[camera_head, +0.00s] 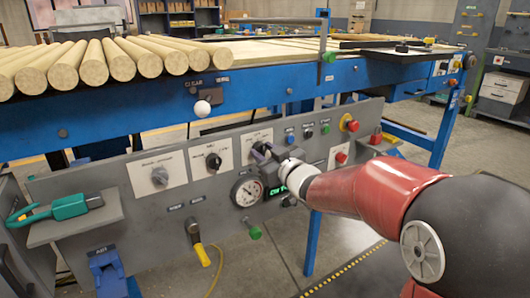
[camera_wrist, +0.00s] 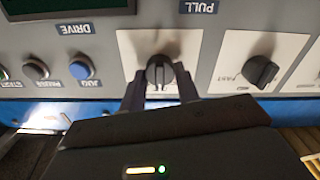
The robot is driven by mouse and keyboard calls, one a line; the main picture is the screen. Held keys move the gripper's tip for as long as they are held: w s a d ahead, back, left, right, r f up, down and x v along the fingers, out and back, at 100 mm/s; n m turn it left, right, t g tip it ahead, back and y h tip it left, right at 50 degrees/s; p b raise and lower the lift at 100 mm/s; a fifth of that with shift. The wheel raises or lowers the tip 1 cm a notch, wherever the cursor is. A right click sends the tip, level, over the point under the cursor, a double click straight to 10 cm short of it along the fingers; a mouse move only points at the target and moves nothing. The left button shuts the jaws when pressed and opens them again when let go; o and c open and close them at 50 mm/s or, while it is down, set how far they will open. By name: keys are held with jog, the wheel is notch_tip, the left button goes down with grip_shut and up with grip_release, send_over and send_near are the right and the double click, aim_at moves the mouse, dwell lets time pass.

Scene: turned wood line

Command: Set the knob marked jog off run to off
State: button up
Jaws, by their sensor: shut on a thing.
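A black rotary knob (camera_wrist: 159,71) on a white plate (camera_wrist: 134,48) sits between my gripper's fingers in the wrist view, its ridge roughly upright in the picture. My gripper (camera_wrist: 160,82) is shut on this knob, one finger at each side. In the head view the knob is largely hidden by my gripper (camera_head: 268,153), but its white plate (camera_head: 256,138) shows as the rightmost of three knob plates. The marks on this plate are too small or covered to read.
Two other knobs, a middle one (camera_head: 214,161) and a left one (camera_head: 160,175), share the panel. A pressure gauge (camera_head: 247,191), red button (camera_head: 352,125) and green knob (camera_head: 255,232) are near my gripper. Wooden rods (camera_head: 92,66) lie above.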

jog(key=shift+f, duration=0.1)
jog(key=o, duration=1)
jog(key=v, duration=0.7)
jog(key=shift+s+d, duration=0.25)
jog(key=shift+s, duration=0.1)
